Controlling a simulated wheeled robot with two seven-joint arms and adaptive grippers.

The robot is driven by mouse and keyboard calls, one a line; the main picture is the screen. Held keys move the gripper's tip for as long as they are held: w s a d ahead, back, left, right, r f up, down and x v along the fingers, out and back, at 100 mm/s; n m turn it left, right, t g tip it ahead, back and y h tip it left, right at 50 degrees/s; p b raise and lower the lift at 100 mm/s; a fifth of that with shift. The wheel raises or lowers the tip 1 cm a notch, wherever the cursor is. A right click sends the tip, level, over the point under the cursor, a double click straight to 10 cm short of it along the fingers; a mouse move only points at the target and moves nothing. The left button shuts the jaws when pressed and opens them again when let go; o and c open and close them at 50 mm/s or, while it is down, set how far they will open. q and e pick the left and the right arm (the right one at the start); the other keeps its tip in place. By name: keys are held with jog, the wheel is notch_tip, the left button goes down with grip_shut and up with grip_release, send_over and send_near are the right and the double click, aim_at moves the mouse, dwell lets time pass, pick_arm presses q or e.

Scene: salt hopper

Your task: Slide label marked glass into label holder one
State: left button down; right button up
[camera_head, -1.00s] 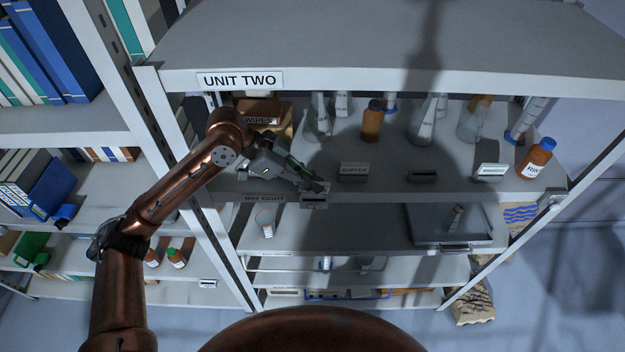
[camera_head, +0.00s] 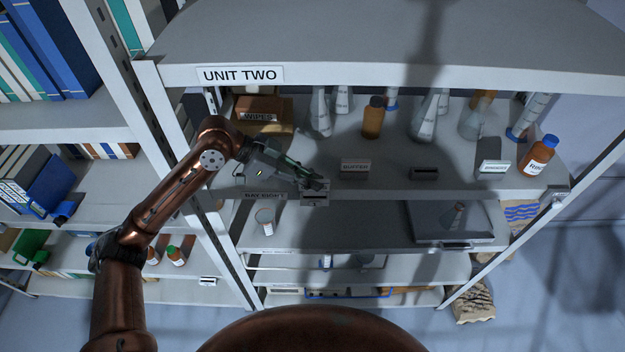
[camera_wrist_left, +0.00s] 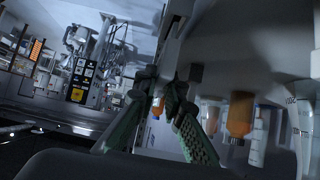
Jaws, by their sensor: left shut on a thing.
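My left gripper (camera_head: 319,184) reaches in from the left to the front edge of the shelf under the UNIT TWO sign. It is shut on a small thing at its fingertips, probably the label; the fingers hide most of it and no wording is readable. A label holder (camera_head: 315,198) sits on the shelf edge right at the fingertips; I cannot tell whether the label is inside it. In the left wrist view the green-padded fingers (camera_wrist_left: 160,88) come together at their tips. My right gripper is not in view.
Along the same shelf stand a BUFFER label (camera_head: 355,166), a dark holder (camera_head: 424,175) and another labelled holder (camera_head: 493,169).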

pick_arm(q)
jog(key=shift+d, duration=0.15)
jog(key=shift+p, duration=0.35)
dwell(0.4)
jog(key=shift+p, duration=0.4)
jog(key=shift+f+b, duration=0.3)
jog(key=shift+f, duration=1.1)
dwell(0.7)
jog(key=c, duration=2)
grip_release()
jog(key=shift+o, duration=0.8)
jog(key=o, duration=0.4)
jog(key=shift+r, duration=0.1)
